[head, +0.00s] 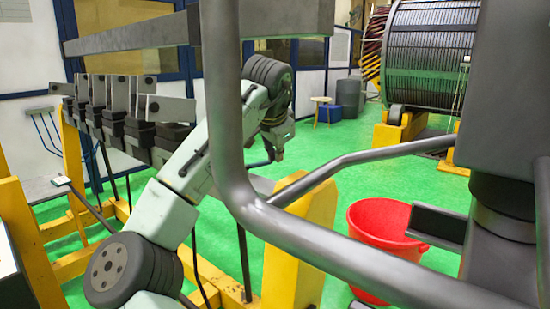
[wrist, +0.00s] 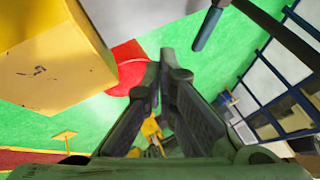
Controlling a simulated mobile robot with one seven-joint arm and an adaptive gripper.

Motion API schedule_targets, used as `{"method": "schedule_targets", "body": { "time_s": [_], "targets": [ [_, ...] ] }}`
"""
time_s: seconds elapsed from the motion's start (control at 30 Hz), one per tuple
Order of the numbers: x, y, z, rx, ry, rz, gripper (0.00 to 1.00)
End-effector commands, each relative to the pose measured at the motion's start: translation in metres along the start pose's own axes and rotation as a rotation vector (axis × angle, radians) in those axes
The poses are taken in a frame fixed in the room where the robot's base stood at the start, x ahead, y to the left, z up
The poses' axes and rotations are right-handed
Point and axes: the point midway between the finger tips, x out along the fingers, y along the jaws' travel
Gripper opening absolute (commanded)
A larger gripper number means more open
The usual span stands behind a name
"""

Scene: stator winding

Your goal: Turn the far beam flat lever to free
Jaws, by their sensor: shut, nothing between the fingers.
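My gripper (wrist: 160,72) is shut and empty in the wrist view, its two dark fingers close together at the tips. In the head view my gripper (head: 277,152) is small, at the end of my pale arm, pointing down. A dark bar with a rounded end (wrist: 207,30) hangs near the top of the wrist view, apart from my fingertips. I cannot tell whether this is the flat lever. A grey beam (head: 130,36) crosses the upper left of the head view. A row of dark blocks with grey plates (head: 168,108) stands below it.
A yellow block (wrist: 55,60) fills the upper left of the wrist view. A red bucket (head: 380,225) stands on the green floor, and it also shows in the wrist view (wrist: 127,62). Thick grey tubes block part of the head view. A large wire-wound drum (head: 432,55) stands behind.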

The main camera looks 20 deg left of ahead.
Motion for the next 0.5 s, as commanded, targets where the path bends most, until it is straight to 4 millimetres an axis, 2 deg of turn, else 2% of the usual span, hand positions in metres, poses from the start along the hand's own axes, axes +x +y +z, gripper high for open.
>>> {"method": "schedule_targets", "body": {
  "time_s": [0.27,0.33,0.5],
  "targets": [
    [0.058,-0.001,-0.001,0.001,-0.001,0.001,0.00],
    [0.059,-0.015,-0.003,-0.002,0.000,0.000,0.00],
    [0.070,-0.031,-0.002,-0.001,0.001,0.000,0.00]
  ]
}}
